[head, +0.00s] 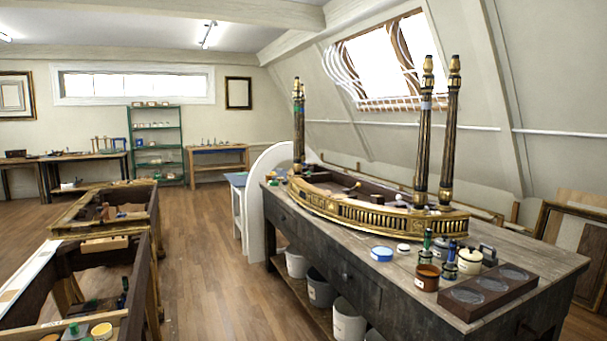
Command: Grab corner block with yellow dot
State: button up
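I cannot make out for sure a corner block with a yellow dot. A gilt console frame (395,219) with dark gold-ringed legs standing up lies on the long workbench (345,252) at centre right. Small pieces inside it are too small to tell. At the bottom left, a round yellowish thing (101,330) and a pale piece with a green mark (74,331) sit in a wooden frame. Small wooden pieces (122,211) lie in another gilt frame (75,220) on the left. My gripper is not in view.
The workbench's near end holds a blue-lidded tin (382,254), a brown jar (428,278), a cream pot (469,261) and a dark rack (487,291). Buckets (348,320) stand on its lower shelf. The wooden floor (205,265) between the bench and the left frames is clear.

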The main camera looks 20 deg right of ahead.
aim_at(377, 200)
jog(key=i+z, duration=0.2)
jog(key=i, duration=2.65)
